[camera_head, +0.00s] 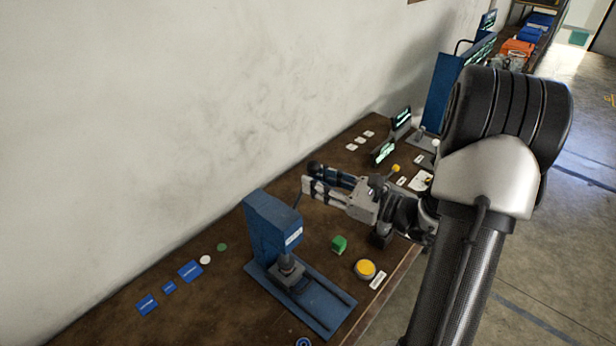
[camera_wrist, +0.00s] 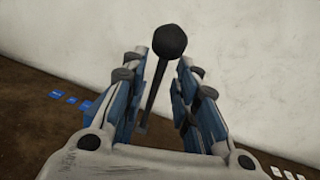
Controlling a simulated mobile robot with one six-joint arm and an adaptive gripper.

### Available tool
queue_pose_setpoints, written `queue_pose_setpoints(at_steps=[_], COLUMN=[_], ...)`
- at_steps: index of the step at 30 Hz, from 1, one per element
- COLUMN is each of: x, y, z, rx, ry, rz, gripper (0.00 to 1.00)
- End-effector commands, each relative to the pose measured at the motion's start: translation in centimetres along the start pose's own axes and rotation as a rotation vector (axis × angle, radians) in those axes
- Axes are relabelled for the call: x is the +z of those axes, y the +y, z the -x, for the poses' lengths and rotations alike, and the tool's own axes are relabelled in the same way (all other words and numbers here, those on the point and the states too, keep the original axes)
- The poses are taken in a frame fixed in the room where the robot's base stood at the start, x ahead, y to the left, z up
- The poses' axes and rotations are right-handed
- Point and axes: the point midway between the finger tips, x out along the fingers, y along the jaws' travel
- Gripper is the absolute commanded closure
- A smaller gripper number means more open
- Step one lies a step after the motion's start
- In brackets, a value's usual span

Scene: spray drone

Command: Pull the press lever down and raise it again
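The blue press (camera_head: 271,222) stands on the brown table, on a flat blue base. Its lever has a black ball knob (camera_wrist: 170,42) on a thin dark rod (camera_wrist: 156,92). The lever points upward, and the knob also shows beside the fingertips in the camera_head view (camera_head: 313,168). My gripper (camera_head: 311,181) is beside the upper part of the press. In the wrist view its fingers (camera_wrist: 163,62) are apart, with the rod between them and the knob beyond the tips. I see a gap on both sides of the rod. The lever's pivot is mostly hidden.
Small dark screens (camera_head: 384,152) stand farther back. The pale wall (camera_head: 150,120) runs close behind the table.

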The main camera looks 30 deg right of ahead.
Motion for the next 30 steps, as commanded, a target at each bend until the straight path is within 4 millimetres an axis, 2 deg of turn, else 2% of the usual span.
queue_pose_setpoints(at_steps=[3,6,17,30], x=[0.0,0.0,0.0,0.0], y=[0.1,0.1,0.0,0.0], z=[-1.7,-2.5,-2.9,-2.9], rx=[0.004,0.002,0.000,0.000], ry=[-0.001,0.000,0.000,-0.001], rz=[0.001,0.000,0.000,0.000], gripper=[0.72,0.72,0.72,1.00])
